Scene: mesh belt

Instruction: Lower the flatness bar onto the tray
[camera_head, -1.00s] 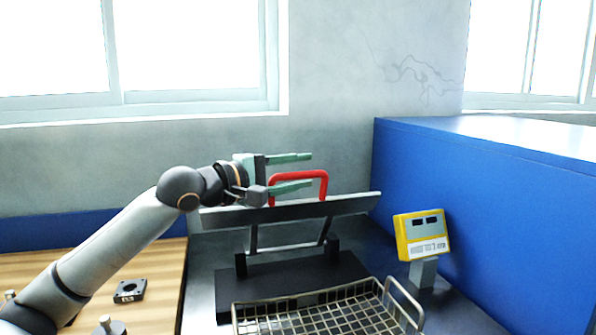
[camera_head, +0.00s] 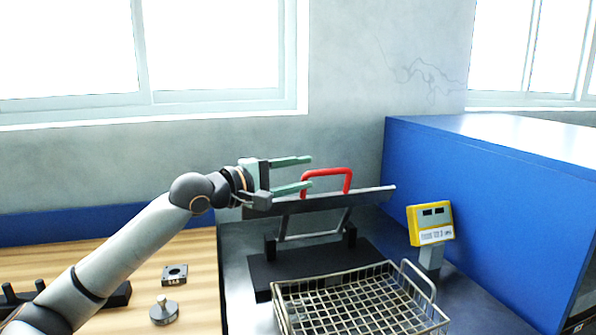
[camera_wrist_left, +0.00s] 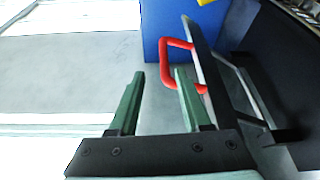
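The flatness bar (camera_head: 371,198) is a long grey plank with a red loop handle (camera_head: 336,170). It is raised and tilted on two hinged arms above a black base. It also shows in the left wrist view (camera_wrist_left: 201,50). The wire mesh tray (camera_head: 330,276) lies below and in front of it, with mesh visible and no load on it. My left gripper (camera_head: 311,172) is open, its two green fingers pointing right, tips close to the handle's left side. In the left wrist view the handle (camera_wrist_left: 163,60) is beyond and beside the right finger, not between the fingers. My right gripper is not in view.
A yellow display unit (camera_head: 430,225) stands on a post right of the tray. A blue box-like wall (camera_head: 480,190) bounds the right. On the wooden bench at left are a square black part (camera_head: 175,274) and a round metal weight (camera_head: 164,312). A grey wall stands behind.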

